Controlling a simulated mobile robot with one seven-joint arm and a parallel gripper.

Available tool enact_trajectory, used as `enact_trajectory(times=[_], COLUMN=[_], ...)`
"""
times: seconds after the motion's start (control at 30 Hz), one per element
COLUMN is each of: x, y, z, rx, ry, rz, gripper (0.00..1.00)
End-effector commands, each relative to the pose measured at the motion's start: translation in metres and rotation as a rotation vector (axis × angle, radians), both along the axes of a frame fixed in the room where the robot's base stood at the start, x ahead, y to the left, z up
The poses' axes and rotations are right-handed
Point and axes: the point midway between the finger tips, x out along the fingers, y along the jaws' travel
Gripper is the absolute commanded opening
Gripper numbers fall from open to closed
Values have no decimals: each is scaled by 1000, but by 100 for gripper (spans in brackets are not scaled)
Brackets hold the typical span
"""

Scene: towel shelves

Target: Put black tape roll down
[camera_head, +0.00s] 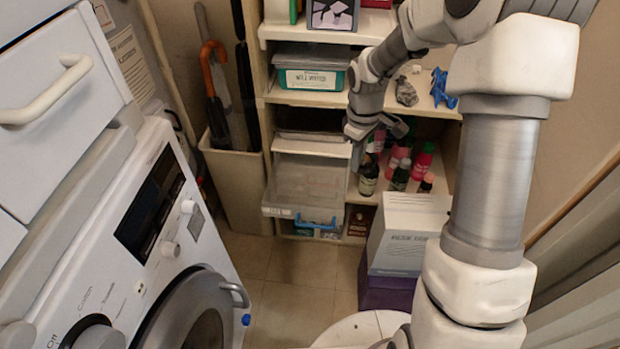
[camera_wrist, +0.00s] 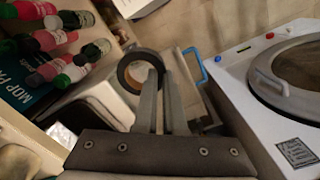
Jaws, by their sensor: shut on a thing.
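In the wrist view the black tape roll (camera_wrist: 126,76) is a dark ring at the fingertips of my gripper (camera_wrist: 158,74). The gripper is shut on it, and the roll is off to the left of the fingers. In the head view my gripper (camera_head: 362,150) hangs in front of the shelf unit, beside the clear drawer and the bottles. I cannot make out the tape roll there; the wrist seems to hide it.
A clear drawer (camera_head: 305,187) juts from the shelves (camera_head: 352,97). Several bottles (camera_head: 398,165) stand right of it. A white box (camera_head: 408,232) sits on a purple box (camera_head: 386,293). A washing machine (camera_head: 150,240) stands left; the tiled floor between is clear.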

Motion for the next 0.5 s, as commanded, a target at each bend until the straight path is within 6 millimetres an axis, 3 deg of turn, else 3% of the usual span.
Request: enact_trajectory(times=[0.1, 0.3, 0.5], x=[5, 11, 14], y=[1, 3, 6], z=[-27, -60, -77], rx=[5, 14, 22], ry=[10, 9, 5], rz=[258, 620, 805], gripper=[0, 0, 0])
